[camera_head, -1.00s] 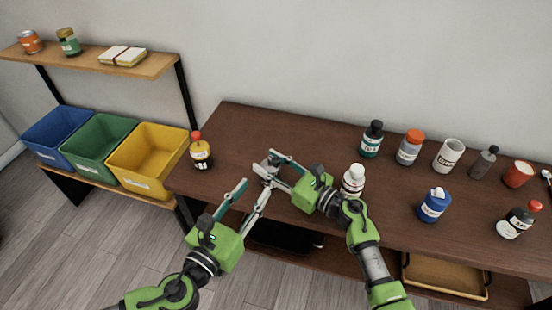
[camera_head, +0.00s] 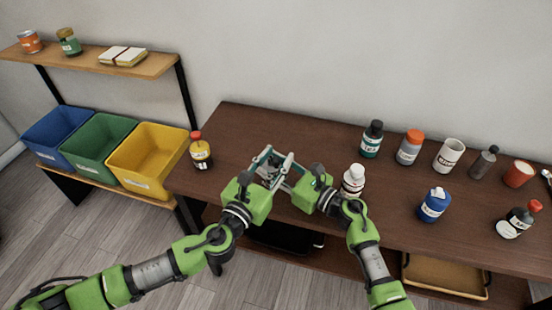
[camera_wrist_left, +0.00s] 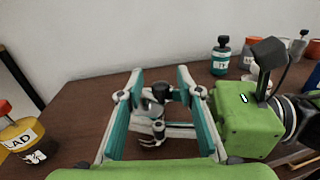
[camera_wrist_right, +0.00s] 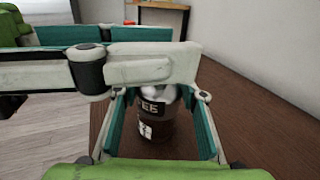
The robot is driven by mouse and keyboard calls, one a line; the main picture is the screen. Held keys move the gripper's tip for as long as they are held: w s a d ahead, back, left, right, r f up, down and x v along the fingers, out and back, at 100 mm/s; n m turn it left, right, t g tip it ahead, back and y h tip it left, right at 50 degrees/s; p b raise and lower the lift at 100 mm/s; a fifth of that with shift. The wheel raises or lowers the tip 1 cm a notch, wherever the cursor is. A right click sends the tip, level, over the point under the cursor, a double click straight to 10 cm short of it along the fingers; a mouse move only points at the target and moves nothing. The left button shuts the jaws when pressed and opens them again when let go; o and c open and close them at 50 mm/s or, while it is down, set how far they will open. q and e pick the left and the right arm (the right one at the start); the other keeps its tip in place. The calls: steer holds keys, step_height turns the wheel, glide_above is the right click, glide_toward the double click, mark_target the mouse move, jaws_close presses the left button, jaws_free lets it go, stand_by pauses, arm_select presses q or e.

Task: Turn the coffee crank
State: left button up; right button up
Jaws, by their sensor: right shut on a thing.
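The coffee grinder, a dark brown jar with a pale label (camera_wrist_right: 152,128), stands between the fingers of my right gripper (camera_head: 267,162) in the right wrist view. The right gripper is shut on its body. A dark crank knob (camera_wrist_left: 162,92) and shiny metal parts show in the left wrist view. My left gripper (camera_head: 276,154) is open, its two teal-padded fingers on either side of the knob. I cannot tell whether they touch it. In the head view the fingers of both grippers hide most of the grinder.
A bottle with a red cap (camera_head: 200,151) stands at the table's left end. A white bottle (camera_head: 353,180) is close to my right gripper. Several bottles and cups stand further right on the dark table (camera_head: 240,122). A yellow bin (camera_head: 146,155) is on the left shelf.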

arm_select(q)
jaws_close()
steer(key=shift+h, duration=0.3)
steer(key=shift+a+r+m+g+h, duration=0.1)
steer(key=shift+a+m+g+h, duration=0.15)
steer(key=shift+m+g+h, duration=1.05)
steer(key=shift+m+h, duration=0.2)
steer(key=shift+h, duration=0.1)
steer(key=shift+m+g+h, duration=0.3)
steer(key=shift+g+h, duration=0.2)
steer(key=shift+a+m+g+h, duration=0.6)
steer(key=shift+m+g+h, duration=0.3)
steer(key=shift+m+g, duration=0.15)
